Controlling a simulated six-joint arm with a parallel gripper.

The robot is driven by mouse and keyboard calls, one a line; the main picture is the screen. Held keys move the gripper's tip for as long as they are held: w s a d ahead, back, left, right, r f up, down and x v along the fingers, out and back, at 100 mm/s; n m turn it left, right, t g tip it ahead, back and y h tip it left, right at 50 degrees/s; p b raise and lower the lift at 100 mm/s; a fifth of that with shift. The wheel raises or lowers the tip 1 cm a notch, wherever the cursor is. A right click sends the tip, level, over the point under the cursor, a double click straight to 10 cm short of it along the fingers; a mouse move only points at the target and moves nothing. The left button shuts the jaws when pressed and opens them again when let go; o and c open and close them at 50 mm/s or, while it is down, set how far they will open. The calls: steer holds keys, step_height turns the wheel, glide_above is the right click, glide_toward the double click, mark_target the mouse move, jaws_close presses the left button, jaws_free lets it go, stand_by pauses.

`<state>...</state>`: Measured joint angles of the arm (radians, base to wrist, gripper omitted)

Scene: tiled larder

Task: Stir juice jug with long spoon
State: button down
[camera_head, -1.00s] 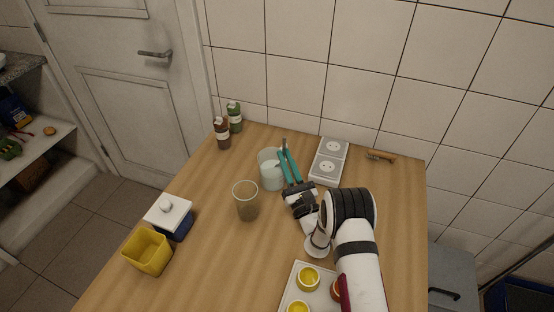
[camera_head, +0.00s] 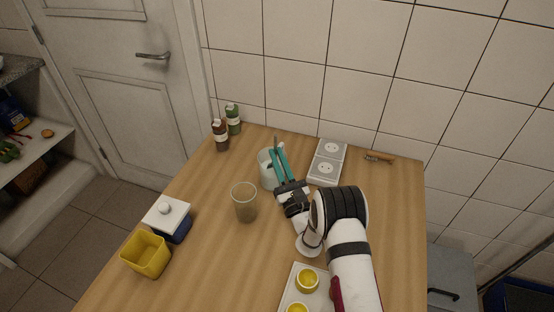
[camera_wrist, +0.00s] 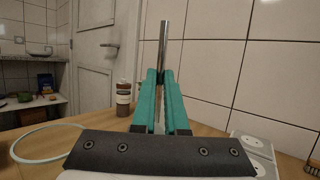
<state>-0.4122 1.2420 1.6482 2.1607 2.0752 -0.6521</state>
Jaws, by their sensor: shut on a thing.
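The long spoon is a thin metal rod; its upper part (camera_wrist: 165,42) stands nearly upright between my gripper's teal fingers in the wrist view. In the head view its top (camera_head: 275,142) rises just beyond the fingertips. My gripper (camera_head: 277,151) is shut on it, over the rim of a whitish see-through container (camera_head: 265,180). The spoon's lower end is hard to see, but appears to be inside that container. A brownish see-through vessel (camera_head: 244,206), perhaps the juice jug, stands in front and to the left, apart from my fingers. I cannot tell which vessel is the jug.
Two bottles, dark red (camera_head: 221,138) and green (camera_head: 233,120), stand at the back left. A socket strip (camera_head: 327,160) lies right of my gripper. A white-lidded box (camera_head: 168,216) and yellow bin (camera_head: 147,255) sit front left. A tray (camera_head: 288,290) with yellow cups lies in front.

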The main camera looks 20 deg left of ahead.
step_height(320, 180, up, 13)
steer(key=s+d, duration=0.1)
steer(key=s, duration=0.1)
steer(key=shift+s+d+f, duration=0.2)
steer(key=shift+s+d, duration=0.15)
stand_by(0.6)
